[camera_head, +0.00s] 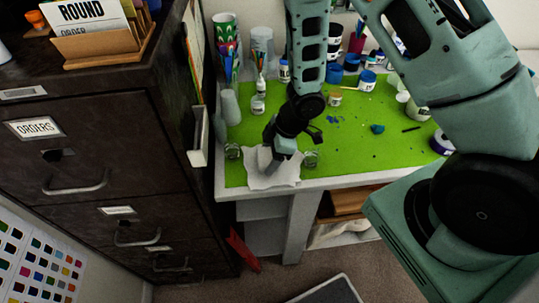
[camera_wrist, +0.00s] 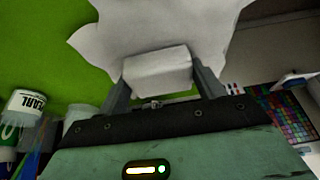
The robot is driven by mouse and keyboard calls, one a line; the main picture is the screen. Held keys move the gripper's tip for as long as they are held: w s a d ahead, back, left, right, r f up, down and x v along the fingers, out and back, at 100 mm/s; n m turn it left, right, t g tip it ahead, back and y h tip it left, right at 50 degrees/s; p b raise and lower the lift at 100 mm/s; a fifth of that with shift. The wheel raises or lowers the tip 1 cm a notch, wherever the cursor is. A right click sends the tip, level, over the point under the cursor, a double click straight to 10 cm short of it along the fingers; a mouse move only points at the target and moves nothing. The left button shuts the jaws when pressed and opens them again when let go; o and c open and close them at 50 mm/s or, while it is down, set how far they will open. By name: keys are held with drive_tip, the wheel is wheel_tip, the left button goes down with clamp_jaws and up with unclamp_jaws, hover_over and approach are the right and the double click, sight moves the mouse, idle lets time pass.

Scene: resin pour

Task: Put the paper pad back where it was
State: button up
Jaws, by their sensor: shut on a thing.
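My gripper (camera_head: 274,163) points down over the front edge of the green work mat. In the wrist view my gripper (camera_wrist: 160,78) has a finger on each side of a small white block, the paper pad (camera_wrist: 157,68), and is shut on it. A crumpled white sheet (camera_wrist: 160,22) spreads just beyond the pad. In the head view the sheet (camera_head: 260,180) lies on the mat's front edge, under the gripper. The pad is hard to tell from the gripper and the sheet there. I cannot tell whether the pad touches the sheet.
Small glass jars stand close by, left (camera_head: 233,151) and right (camera_head: 311,158) of the gripper. Cups (camera_head: 230,107) and a white bottle (camera_head: 258,104) stand behind. A dark drawer cabinet (camera_head: 105,150) rises at left. The mat (camera_head: 360,150) has free room to the right, with small scraps.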

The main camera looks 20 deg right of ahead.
drive_tip(key=shift+f, duration=0.1)
drive_tip(key=o, duration=1.1)
